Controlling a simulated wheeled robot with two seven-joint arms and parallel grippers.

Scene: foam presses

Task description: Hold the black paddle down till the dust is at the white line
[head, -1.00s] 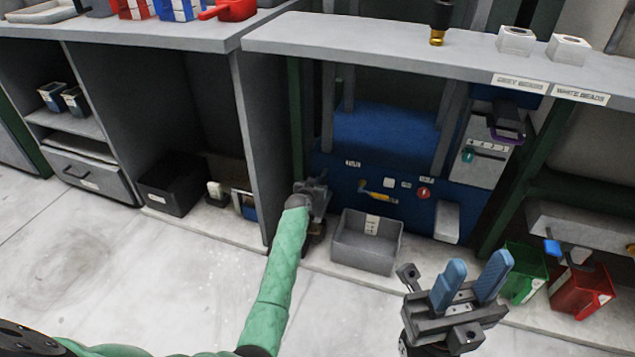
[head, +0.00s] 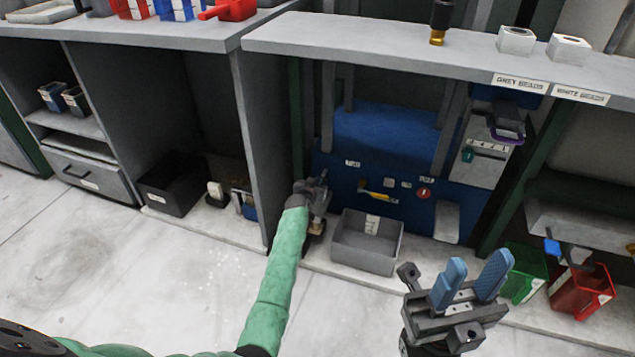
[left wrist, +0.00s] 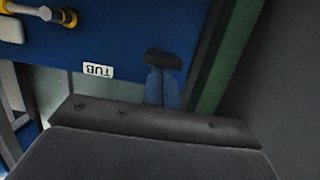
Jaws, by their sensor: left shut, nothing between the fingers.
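My left gripper (head: 320,184) is low at the left side of the blue press front. In the left wrist view its blue fingers (left wrist: 162,90) are shut and empty. Their tips are at the black paddle (left wrist: 163,58) beside the TUB label; I cannot tell how far down the paddle is. In the head view my arm and gripper hide the paddle. A grey tub (head: 348,256) stands on the floor-level ledge before the press, with a white marked strip (head: 372,225) on its back wall. I cannot make out any dust level in it. My right gripper (head: 476,266) is open and empty, at the lower right.
The press front carries a yellow handle (head: 377,197) and a red button (head: 423,193). A grey worktop (head: 400,58) overhangs the press. A green bin (head: 524,272) and a red bin (head: 582,291) stand at the right. A grey side panel (head: 258,140) is close left of my left gripper.

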